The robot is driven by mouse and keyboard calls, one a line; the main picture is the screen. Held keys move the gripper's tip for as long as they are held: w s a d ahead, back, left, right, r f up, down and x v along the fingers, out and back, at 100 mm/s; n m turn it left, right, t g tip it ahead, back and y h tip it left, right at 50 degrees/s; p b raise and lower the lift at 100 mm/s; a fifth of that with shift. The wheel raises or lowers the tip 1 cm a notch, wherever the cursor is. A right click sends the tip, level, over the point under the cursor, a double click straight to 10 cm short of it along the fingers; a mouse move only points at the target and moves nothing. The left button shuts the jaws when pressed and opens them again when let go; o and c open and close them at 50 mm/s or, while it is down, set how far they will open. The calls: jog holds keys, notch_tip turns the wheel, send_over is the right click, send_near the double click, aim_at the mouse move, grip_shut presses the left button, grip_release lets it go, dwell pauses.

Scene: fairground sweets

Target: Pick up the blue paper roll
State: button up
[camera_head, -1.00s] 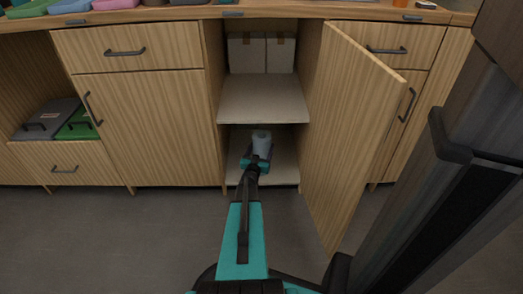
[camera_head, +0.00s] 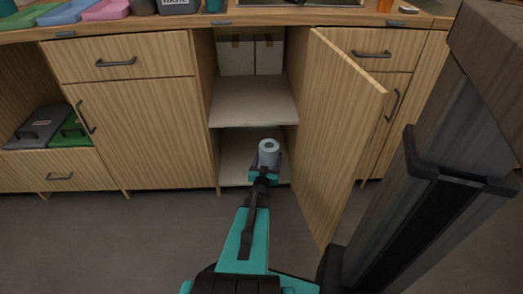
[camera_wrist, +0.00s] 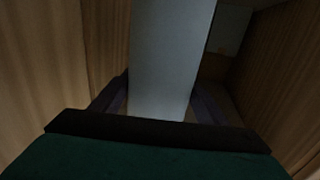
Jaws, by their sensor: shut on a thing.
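The blue paper roll (camera_head: 268,148) is pale blue and upright in the head view, at the front of the lower compartment of the open cabinet. My gripper (camera_head: 264,169) is shut on it from the front. In the wrist view the roll (camera_wrist: 168,60) stands between the two dark fingers of my gripper (camera_wrist: 160,103) and fills the middle of the picture. The roll's lower end is hidden by my gripper in the head view, so I cannot tell how far it is above the compartment floor.
The cabinet door (camera_head: 340,135) stands open on the right of the compartment. A shelf (camera_head: 252,100) lies above the roll, with white boxes (camera_head: 236,55) behind it. The compartment's left wall is close by. The grey floor (camera_head: 120,240) in front is clear.

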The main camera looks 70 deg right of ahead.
aim_at(273, 162)
jog(key=shift+s+a+r, duration=0.1)
jog(key=shift+s+a, duration=0.45)
jog(key=shift+s, duration=0.15)
jog(key=shift+s+a+r, duration=0.1)
jog(key=shift+s+a, duration=0.4)
jog(key=shift+s, duration=0.2)
